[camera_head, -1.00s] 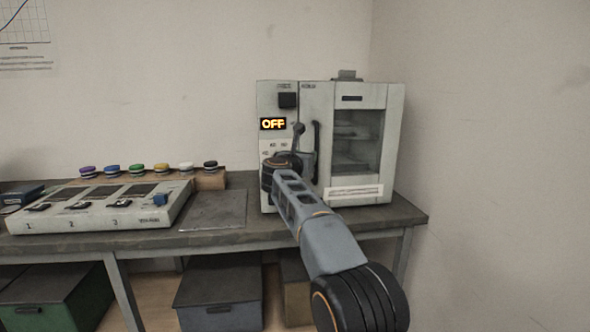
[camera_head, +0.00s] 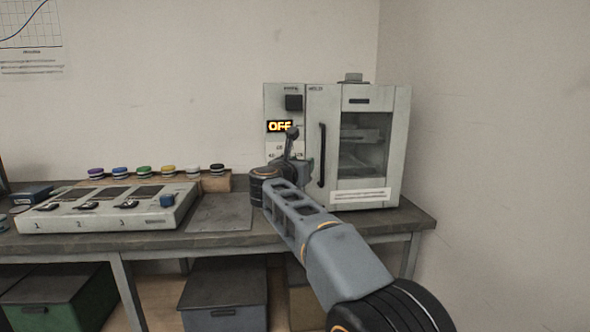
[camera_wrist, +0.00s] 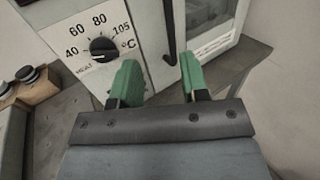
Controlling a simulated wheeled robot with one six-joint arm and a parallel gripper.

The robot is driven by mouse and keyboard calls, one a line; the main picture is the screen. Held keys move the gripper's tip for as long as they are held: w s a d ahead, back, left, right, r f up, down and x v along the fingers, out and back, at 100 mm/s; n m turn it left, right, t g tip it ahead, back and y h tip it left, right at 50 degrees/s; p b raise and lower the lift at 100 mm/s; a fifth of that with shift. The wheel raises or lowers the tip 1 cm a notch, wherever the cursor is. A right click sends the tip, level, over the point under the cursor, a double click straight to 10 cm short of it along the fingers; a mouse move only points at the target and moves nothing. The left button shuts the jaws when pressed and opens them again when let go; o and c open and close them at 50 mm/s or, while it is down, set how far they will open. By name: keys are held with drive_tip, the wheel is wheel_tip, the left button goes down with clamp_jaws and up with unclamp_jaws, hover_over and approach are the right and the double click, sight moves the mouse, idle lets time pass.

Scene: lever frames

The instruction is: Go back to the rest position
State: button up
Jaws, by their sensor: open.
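My gripper (camera_wrist: 158,82) shows in the wrist view as two green fingers set apart, with nothing between them. In the head view my arm reaches up from the lower right, and its end is in front of the left part of the white oven (camera_head: 352,92). The fingers are hard to make out there. The oven's display (camera_head: 279,126) reads OFF. In the wrist view the black temperature knob (camera_wrist: 102,48) lies beyond and left of the fingers, apart from them. The oven's black door handle (camera_head: 322,155) stands right of my arm's end, and the door looks shut.
The grey bench (camera_head: 408,219) carries a numbered panel (camera_head: 110,222) on the left and a flat dark plate (camera_head: 220,213). Several coloured caps stand on a wooden rack (camera_head: 217,183) behind. Bins (camera_head: 225,290) sit below. The wall is at the right.

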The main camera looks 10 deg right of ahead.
drive_tip(key=s+a+r+n+t+y+p, duration=0.1)
drive_tip(key=s+r+n+y+p, duration=0.45)
drive_tip(key=n, duration=0.55)
drive_tip(key=s+a+r+n+t+y+p, duration=0.1)
drive_tip(key=s+r+n+y+p, duration=0.1)
drive_tip(key=r+n+y+p, duration=0.65)
drive_tip(key=s+d+f+n+g+h+p, duration=0.1)
drive_tip(key=s+d+f+n+g+p, duration=0.1)
drive_tip(key=s+f+n+g+p, duration=0.2)
drive_tip(key=s+d+f+n+g+h+p, duration=0.2)
drive_tip(key=s+f+n+g+p, duration=0.3)
drive_tip(key=s+n, duration=0.6)
drive_tip(key=s+d+f+n+g+h+p, duration=0.1)
drive_tip(key=s+d+f+n+g+p, duration=0.2)
drive_tip(key=s+f+n, duration=0.4)
drive_tip(key=s+n+g+p, duration=0.1)
drive_tip(key=s+p, duration=0.1)
drive_tip(key=s, duration=0.3)
drive_tip(key=shift+s+d+g, duration=0.25)
drive_tip(key=shift+d+g, duration=0.15)
drive_tip(key=shift+r, duration=0.1)
